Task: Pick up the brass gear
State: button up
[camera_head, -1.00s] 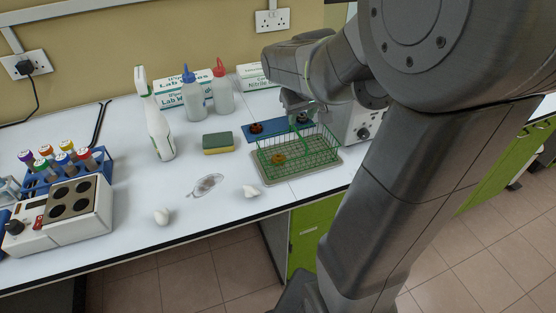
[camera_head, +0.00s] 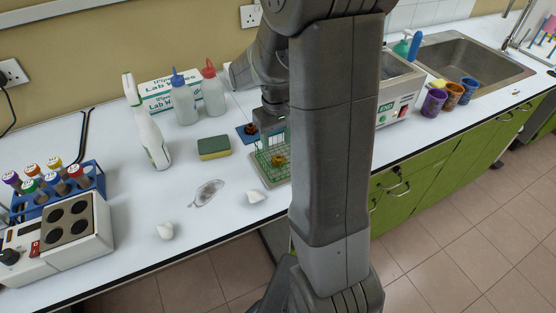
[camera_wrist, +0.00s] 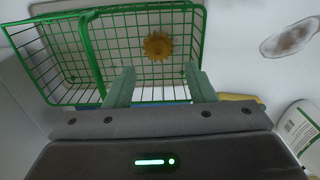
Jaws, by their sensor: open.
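The brass gear (camera_head: 278,160) lies inside a green wire basket (camera_head: 262,158). In the wrist view the yellow toothed gear (camera_wrist: 157,46) shows on the basket's mesh floor, right of the middle of the basket (camera_wrist: 45,60). My gripper (camera_wrist: 158,86) is open, its two fingers apart with nothing between them. Its fingertips appear over the basket's near rim in the wrist view, with the gear beyond them. In the head view my gripper (camera_head: 272,122) is at the back of the basket, partly hidden. My arm covers the basket's right part.
A blue mat (camera_head: 241,134) with a dark reddish part (camera_head: 252,128) lies behind the basket. A clear dish (camera_head: 206,193) lies in front. A machine (camera_head: 400,90) stands right.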

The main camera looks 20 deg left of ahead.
aim_at(278, 157)
jog(key=shift+s+d+f+p, duration=0.1)
jog(key=shift+d+f+p, duration=0.1)
jog(key=shift+f, duration=1.25)
jog(key=shift+d+f+p, duration=0.1)
jog(key=shift+f+p, duration=0.05)
jog(key=shift+f, duration=1.25)
jog(key=c, duration=0.8)
